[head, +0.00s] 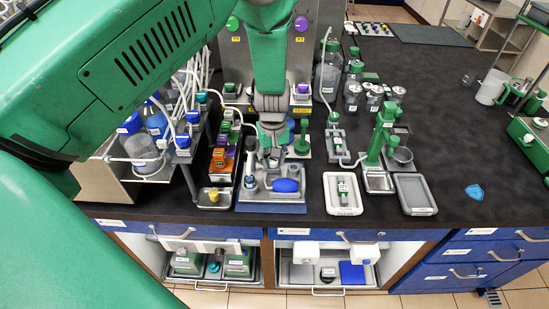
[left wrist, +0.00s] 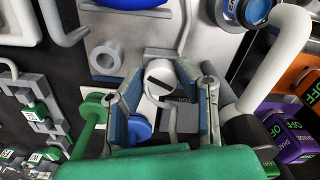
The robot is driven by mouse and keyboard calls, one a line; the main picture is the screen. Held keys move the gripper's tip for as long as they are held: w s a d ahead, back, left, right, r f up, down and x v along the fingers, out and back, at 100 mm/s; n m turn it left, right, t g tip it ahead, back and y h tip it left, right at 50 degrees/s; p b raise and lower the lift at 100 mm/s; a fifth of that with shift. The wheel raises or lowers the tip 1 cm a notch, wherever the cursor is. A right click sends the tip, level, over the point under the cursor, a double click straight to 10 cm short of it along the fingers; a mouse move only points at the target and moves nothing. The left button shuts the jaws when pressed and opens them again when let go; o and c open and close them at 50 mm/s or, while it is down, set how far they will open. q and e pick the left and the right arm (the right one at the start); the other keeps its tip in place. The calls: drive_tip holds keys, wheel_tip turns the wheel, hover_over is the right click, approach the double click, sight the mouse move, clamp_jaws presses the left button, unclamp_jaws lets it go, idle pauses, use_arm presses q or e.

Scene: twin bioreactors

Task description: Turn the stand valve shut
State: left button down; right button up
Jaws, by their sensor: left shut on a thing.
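The stand with a grey-and-blue base (head: 270,207) is on the black bench near its front edge, directly below my left gripper (head: 271,152). In the left wrist view the two fingers are on either side of a white rounded part with a dark slot (left wrist: 160,75), seemingly the stand valve, and my left gripper (left wrist: 165,88) is shut on it. A blue round part (left wrist: 140,128) shows behind the left finger. The fingers cover the valve in the head view, so its turn angle cannot be read there. My right gripper is out of view.
A blue oval piece (head: 286,185) lies on the stand's base. Left is a rack of tubes and bottles (head: 160,150). Right are a white tray (head: 342,209), a grey tray (head: 415,208) and a green stand (head: 381,140).

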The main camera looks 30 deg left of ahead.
use_arm(q)
drive_tip(key=m, duration=0.6)
drive_tip(key=shift+w+a, duration=0.1)
drive_tip(key=m, duration=0.6)
drive_tip(key=shift+m+p, duration=0.4)
drive_tip(key=c, duration=1.2)
unclamp_jaws()
drive_tip(key=shift+f, duration=0.1)
drive_tip(key=shift+r, duration=0.2)
wheel_tip(320, 180, up, 11)
drive_tip(key=shift+w+r, duration=0.1)
drive_tip(key=shift+r, duration=0.1)
